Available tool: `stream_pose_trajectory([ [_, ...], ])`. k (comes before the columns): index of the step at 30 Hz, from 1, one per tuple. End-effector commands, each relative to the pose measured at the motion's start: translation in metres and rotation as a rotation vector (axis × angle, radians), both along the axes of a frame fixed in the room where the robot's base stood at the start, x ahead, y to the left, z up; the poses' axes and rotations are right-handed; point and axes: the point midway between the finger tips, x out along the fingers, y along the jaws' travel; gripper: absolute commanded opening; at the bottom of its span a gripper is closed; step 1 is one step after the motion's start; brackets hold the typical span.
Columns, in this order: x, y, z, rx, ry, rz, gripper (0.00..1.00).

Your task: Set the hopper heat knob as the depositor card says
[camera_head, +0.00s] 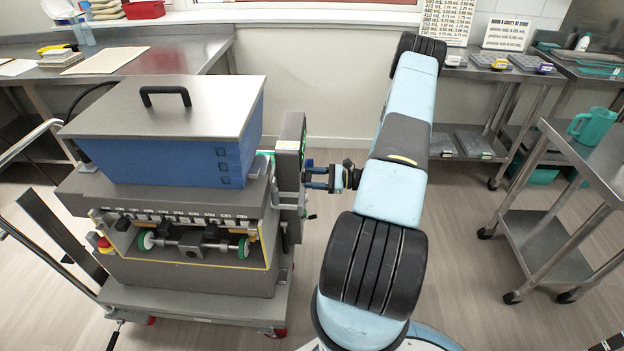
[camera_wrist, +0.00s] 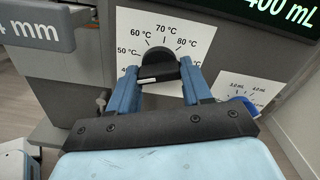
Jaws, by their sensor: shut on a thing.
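The hopper heat knob (camera_wrist: 160,64) is black and round-topped, in the middle of a white dial plate (camera_wrist: 188,24) marked 50, 60, 70 and 80 °C; lower marks are partly hidden. My gripper (camera_wrist: 158,72) has its two blue fingers closed on either side of the knob. A small white mark shows low on the knob's left; I cannot tell the exact setting. In the head view, my gripper (camera_head: 318,178) reaches left to the side panel (camera_head: 289,165) of the depositor, which carries a blue hopper (camera_head: 232,140). Its fingertips meet the panel, and the knob is hidden there.
A green-lit display (camera_wrist: 280,12) reads "400 mL", with its left part cut off. A blue knob (camera_wrist: 245,104) with an mL scale sits lower right. Cards (camera_head: 447,20) with small print stand at the back.

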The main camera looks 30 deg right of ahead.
Motion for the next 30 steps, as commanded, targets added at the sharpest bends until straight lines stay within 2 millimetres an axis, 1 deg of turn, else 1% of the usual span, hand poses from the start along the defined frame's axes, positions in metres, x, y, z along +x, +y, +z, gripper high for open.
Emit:
stream_pose_trajectory([
  [30, 0.0029, -0.0046, 0.0025, 0.528, 0.775, -0.009, 0.19],
])
